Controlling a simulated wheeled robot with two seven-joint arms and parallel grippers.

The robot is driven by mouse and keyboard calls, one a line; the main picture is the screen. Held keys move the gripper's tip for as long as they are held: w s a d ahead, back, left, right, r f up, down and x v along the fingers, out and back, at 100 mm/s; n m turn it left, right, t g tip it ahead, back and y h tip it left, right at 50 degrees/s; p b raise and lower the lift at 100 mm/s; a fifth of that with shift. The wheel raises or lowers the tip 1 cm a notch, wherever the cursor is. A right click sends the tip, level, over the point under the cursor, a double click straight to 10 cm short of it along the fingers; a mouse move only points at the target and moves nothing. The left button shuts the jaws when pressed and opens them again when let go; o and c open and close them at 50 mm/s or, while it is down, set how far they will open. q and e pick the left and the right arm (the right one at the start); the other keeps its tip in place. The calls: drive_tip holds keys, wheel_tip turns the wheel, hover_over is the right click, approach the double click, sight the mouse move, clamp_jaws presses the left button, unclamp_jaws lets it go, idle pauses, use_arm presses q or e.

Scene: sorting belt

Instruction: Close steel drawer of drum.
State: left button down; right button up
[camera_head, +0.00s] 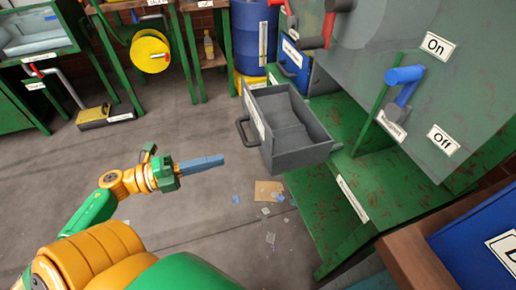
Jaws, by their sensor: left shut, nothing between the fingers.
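A grey steel drawer (304,157) stands pulled out from the green and grey machine (393,120) right of the middle. It is open at the top and looks empty inside. Its dark handle (243,132) is on the left-facing front, beside a white label that I cannot read. My left gripper (221,160) is shut and empty, its blue-grey fingers pointing right. In the picture its tips lie a little left of and below the drawer's handle, apart from the drawer. My right gripper is not in view.
A lever with a blue grip (404,77) sits between "On" and "Off" labels. A blue drum (254,38) stands behind the drawer. A yellow reel (150,51) hangs from a bench at the back. Scraps and cardboard (268,191) lie on the floor, otherwise mostly clear around my arm.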

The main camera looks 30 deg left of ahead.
sight(266, 149)
use_arm(q)
drive_tip(key=x, duration=1)
drive_tip(key=shift+a, duration=0.1)
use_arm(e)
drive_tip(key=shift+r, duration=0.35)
use_arm(q)
drive_tip(key=shift+w, duration=0.1)
